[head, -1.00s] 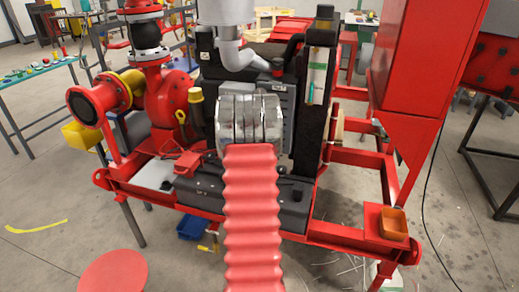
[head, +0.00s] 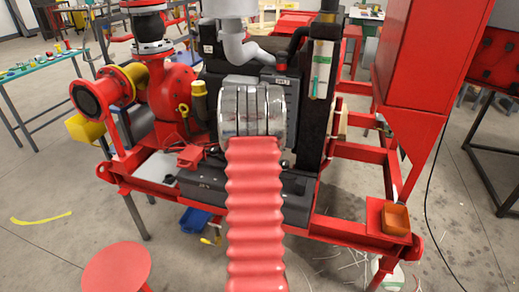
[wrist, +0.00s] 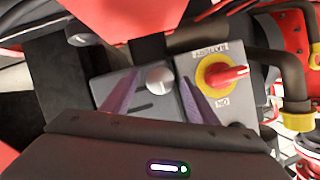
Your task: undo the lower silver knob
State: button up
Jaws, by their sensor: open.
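A round silver knob (wrist: 159,80) sits on a grey plate in the wrist view, with a dark slot-like mark below it. My gripper (wrist: 159,88) is open, its two purplish fingers slanting in on either side of the knob. The knob shows between the fingers, with a gap on both sides; I cannot tell how far the tips are from the plate. In the head view my arm covers the gripper and the knob. A smaller grey round part (wrist: 77,38) shows at the upper left; I cannot tell whether it is another knob.
A red rotary switch (wrist: 224,76) on a yellow disc is close right of the right finger. A dark pipe with a yellow end (wrist: 297,120) is farther right. In the head view, a red pump (head: 170,95) stands left of my arm and a red cabinet (head: 432,55) right.

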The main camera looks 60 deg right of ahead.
jog(key=v, duration=1.3)
jog(key=shift+f, duration=0.1)
dwell(0.4)
jog(key=w+a+r+n+t+y, duration=0.25)
jog(key=w+a, duration=0.25)
jog(key=a, duration=0.5)
jog(key=w+a+r+n+t+y, duration=0.1)
jog(key=w+a+r+n+y, duration=0.3)
jog(key=a, duration=0.6)
jog(key=w+a+r+n+t+y, duration=0.1)
jog(key=w+a+r+n, duration=0.15)
jog(key=w+a, duration=0.5)
jog(key=s+a+r+n+y, duration=0.1)
jog(key=s+a+n+y, duration=0.15)
jog(key=a, duration=0.75)
jog(key=s+a+r+n+y, duration=0.1)
jog(key=s+a+n+y, duration=0.2)
jog(key=a, duration=0.7)
jog(key=s+a+n+g, duration=0.3)
jog(key=s+a+n, duration=0.2)
jog(key=s+a, duration=0.4)
jog(key=shift+s+a+r, duration=0.4)
jog(key=shift+s+r, duration=0.05)
jog(key=shift+s, duration=1.4)
